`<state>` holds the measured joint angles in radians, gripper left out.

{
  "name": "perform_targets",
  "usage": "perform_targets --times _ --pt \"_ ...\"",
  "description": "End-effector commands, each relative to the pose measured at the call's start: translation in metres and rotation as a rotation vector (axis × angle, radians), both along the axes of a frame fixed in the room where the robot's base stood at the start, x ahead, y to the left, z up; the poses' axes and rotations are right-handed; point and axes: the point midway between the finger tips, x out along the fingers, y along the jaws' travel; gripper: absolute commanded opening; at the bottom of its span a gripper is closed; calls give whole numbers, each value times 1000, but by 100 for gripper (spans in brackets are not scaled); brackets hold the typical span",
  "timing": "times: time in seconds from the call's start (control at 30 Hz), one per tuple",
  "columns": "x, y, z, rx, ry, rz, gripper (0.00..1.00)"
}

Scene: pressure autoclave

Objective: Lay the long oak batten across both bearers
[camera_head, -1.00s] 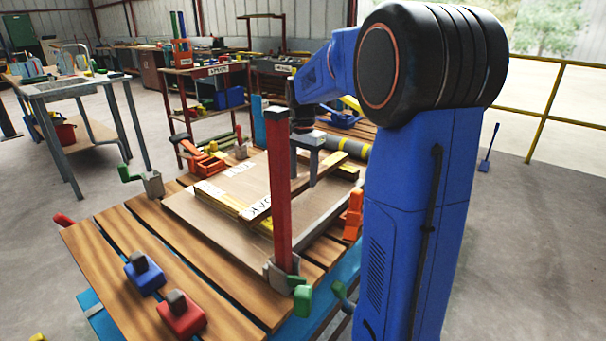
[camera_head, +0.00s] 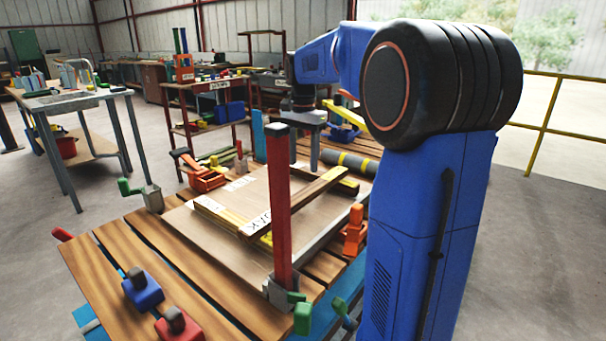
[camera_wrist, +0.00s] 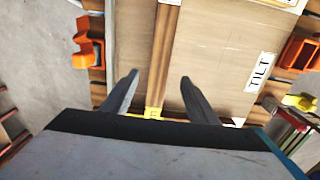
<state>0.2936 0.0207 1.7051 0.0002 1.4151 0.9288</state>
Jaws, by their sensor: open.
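The brown oak batten (camera_head: 312,192), with a white label near its front end, lies on the board assembly in the head view. It crosses above a yellow bearer (camera_head: 222,216) at the front left and a second yellow piece (camera_head: 347,187) at the back right. It appears to rest on both; exact contact is hard to see. In the wrist view the batten (camera_wrist: 164,55) runs up the picture, with yellow (camera_wrist: 154,112) at its lower end. My gripper (camera_head: 315,166) is above the batten's back part. Its fingers (camera_wrist: 160,77) are open either side of the batten, apart from it.
A red upright clamp post (camera_head: 279,205) stands at the front, partly hiding the batten. Orange clamps (camera_head: 205,180) (camera_head: 354,232) flank the board (camera_head: 190,228). Blue and red blocks (camera_head: 142,289) (camera_head: 181,325) sit on the front slats. A dark yellow-banded roll (camera_head: 350,163) lies behind.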

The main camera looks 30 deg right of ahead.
Motion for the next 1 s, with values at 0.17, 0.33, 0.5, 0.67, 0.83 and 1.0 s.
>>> perform_targets --times 0.17,0.33,0.5,0.67,0.83,1.0 --pt "0 0 17 0 0 0 54" --pt "0 0 21 0 1 0 54" --pt "0 0 21 1 1 0 54" --pt "0 0 21 0 1 0 54" --pt "0 0 21 0 1 0 54" --pt "0 0 21 0 0 0 54"
